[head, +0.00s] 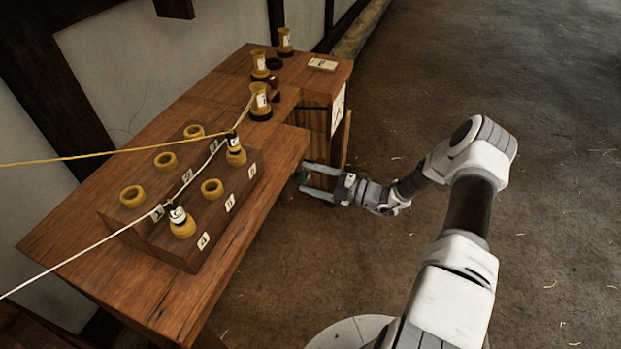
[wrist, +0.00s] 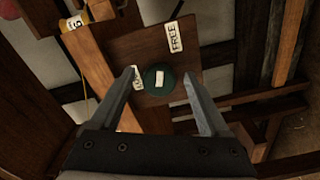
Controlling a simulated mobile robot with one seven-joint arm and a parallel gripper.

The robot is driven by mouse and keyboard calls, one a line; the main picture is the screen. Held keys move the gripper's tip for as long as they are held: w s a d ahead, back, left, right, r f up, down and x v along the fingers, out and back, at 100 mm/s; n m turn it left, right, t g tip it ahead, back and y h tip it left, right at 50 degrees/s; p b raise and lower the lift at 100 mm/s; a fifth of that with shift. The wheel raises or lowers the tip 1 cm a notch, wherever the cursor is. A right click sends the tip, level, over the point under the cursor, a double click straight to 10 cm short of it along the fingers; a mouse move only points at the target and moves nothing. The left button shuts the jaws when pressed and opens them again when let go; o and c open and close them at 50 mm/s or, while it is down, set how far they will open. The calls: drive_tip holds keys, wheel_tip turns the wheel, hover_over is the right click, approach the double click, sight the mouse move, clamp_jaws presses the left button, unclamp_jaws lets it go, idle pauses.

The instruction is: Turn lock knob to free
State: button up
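The lock knob (wrist: 157,80) is a dark green disc with a white mark, on a brown wooden panel (wrist: 150,50) in the wrist view. A white label reading FREE (wrist: 174,38) is above and right of it. Another label (wrist: 137,86), partly hidden by my left finger, is at its left. I cannot tell which label the mark points to. My gripper (wrist: 160,74) is open, with one finger either side of the knob; contact is not visible.
The wooden bench (head: 105,255) carries a stepped rack (head: 190,258) with several yellow rings and two bobbins, with yellow and white cords stretched across.

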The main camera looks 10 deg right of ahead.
drive_tip(key=v, duration=1.7)
drive_tip(key=shift+d, duration=0.2)
drive_tip(key=shift+s, duration=0.1)
